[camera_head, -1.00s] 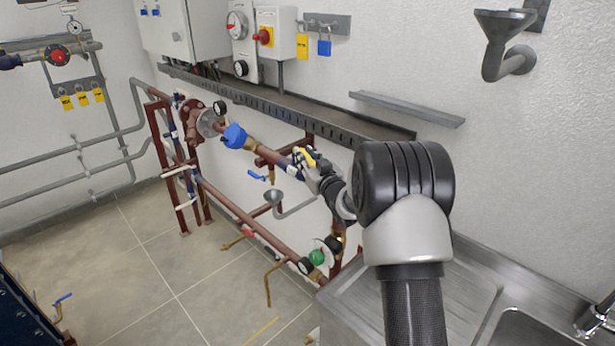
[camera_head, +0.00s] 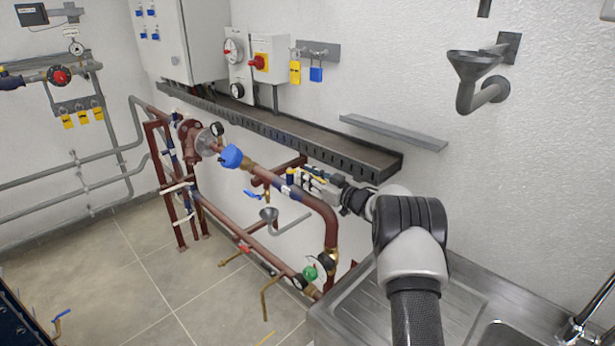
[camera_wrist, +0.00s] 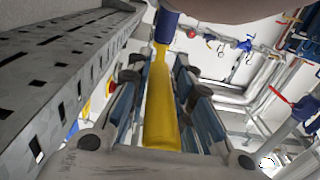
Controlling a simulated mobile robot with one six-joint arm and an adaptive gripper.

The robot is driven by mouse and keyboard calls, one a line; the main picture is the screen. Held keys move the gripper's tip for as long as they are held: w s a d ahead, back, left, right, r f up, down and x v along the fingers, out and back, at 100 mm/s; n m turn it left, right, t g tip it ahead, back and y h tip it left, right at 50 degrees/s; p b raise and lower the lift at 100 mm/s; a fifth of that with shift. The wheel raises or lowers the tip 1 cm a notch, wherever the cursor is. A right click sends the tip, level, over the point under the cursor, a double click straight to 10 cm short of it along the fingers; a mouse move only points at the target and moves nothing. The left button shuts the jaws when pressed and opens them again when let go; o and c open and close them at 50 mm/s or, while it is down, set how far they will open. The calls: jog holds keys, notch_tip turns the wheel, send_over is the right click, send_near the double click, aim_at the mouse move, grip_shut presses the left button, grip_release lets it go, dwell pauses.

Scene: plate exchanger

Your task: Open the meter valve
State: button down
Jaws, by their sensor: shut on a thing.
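A yellow valve lever (camera_wrist: 162,110) with a dark blue end (camera_wrist: 167,25) lies lengthwise between the fingers of my gripper (camera_wrist: 160,80) in the wrist view. The fingers are shut on it. In the head view my gripper (camera_head: 312,182) is beside the red-brown pipe (camera_head: 268,172), to the right of a blue-capped meter (camera_head: 231,156). There the lever is mostly hidden by my gripper, with a small blue and yellow part (camera_head: 290,174) showing. The valve body is hard to make out.
A slotted grey cable tray (camera_head: 300,135) runs along the wall just above my gripper; it is close on the left in the wrist view (camera_wrist: 60,75). A steel sink unit (camera_head: 350,312) stands below my arm.

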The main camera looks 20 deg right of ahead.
jog(key=shift+d+r, duration=0.1)
jog(key=shift+r, duration=0.15)
jog(key=c, duration=1.8)
grip_release()
jog(key=o, duration=0.4)
jog(key=shift+w+f, duration=0.1)
jog(key=shift+f, duration=0.05)
jog(key=v, duration=1.2)
